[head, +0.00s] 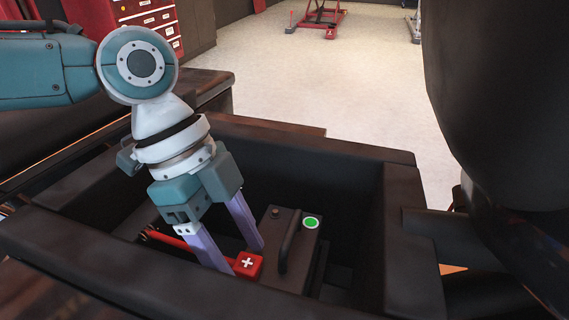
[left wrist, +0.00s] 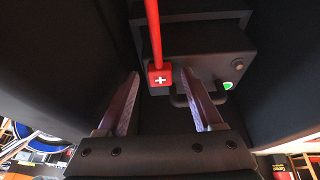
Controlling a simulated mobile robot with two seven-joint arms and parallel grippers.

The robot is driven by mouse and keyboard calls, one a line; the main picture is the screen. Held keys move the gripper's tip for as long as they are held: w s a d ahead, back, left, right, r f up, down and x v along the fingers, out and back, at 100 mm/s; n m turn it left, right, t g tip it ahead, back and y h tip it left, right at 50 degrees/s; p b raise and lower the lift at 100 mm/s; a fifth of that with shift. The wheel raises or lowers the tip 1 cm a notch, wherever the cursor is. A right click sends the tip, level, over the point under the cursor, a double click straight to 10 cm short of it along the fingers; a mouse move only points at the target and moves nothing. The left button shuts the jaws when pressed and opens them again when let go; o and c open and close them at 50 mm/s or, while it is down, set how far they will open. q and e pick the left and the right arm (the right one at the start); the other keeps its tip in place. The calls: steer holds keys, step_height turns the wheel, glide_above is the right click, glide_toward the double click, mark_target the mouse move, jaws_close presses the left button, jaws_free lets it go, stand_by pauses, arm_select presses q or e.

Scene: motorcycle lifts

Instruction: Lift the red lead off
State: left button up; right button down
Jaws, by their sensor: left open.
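The red lead (head: 185,239) runs from the left wall of a dark open box to a red end block with a white plus sign (head: 249,264). The block sits at the left side of a dark battery (head: 296,240), which has a handle and a green dot on top. In the left wrist view the red lead (left wrist: 154,35) and its block (left wrist: 160,76) show beyond my fingertips. My left gripper (head: 247,262) is open and reaches down into the box, its fingers apart around the block's side. In the left wrist view nothing lies between the fingers (left wrist: 161,77) close to the palm. My right gripper is not seen.
The box's dark rim (head: 300,140) surrounds the battery and my left gripper, with walls close on all sides. A large dark form (head: 500,110) stands at the right. A red tool cabinet (head: 160,25) and a red lift (head: 320,18) are farther back on clear floor.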

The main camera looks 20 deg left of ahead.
arm_select(q)
steer(key=shift+c, duration=0.3)
jaws_close()
stand_by(1.0)
